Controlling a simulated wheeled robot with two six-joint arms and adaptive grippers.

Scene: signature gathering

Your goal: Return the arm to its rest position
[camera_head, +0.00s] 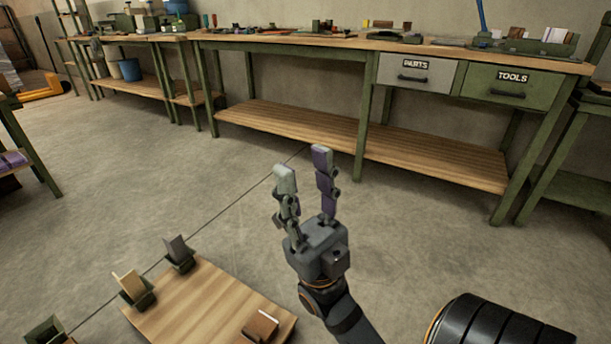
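My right gripper (303,169) is in the middle of the head view, raised with its fingers pointing up and away. One fingertip is pale grey-green and the other is purple. The fingers are apart with only floor between them, so it is open and empty. Its arm comes up from the bottom edge, and a black rounded part of my own body shows at the bottom right. My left gripper is not in view.
A wooden-topped table (195,306) with small green holders and a brown block (262,326) is at the lower left, close to my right arm. A long workbench (290,41) with PARTS and TOOLS drawers stands along the back wall. The concrete floor between is clear.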

